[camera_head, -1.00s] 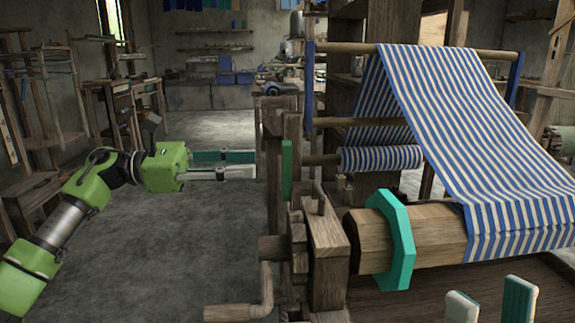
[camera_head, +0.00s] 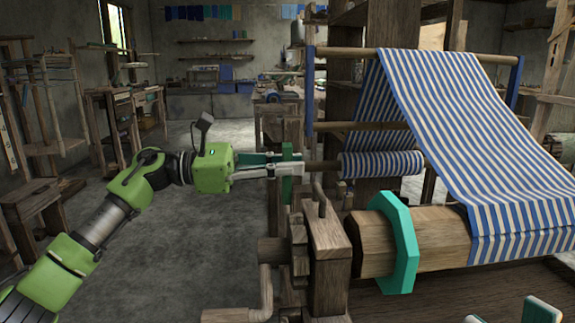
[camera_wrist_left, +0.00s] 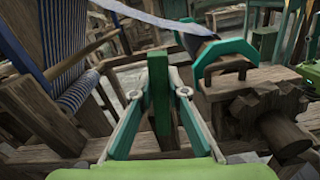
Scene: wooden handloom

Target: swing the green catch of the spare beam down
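The green catch (camera_head: 287,190) is an upright bar on the wooden post at the loom's left side. My left gripper (camera_head: 288,163) is at its upper part, reaching in from the left. In the left wrist view the catch (camera_wrist_left: 159,95) stands between the two fingertips, with narrow gaps visible on both sides. The left gripper is open around the catch. Contact cannot be told. My right gripper (camera_head: 515,312) shows only its two fingertips at the bottom right edge; they are apart and empty.
The wooden beam (camera_head: 440,238) with a teal octagonal collar (camera_head: 400,243) and striped cloth (camera_head: 460,130) lies right of the catch. A wooden crank handle (camera_head: 265,295) sticks out below. Free floor (camera_head: 190,240) lies to the left.

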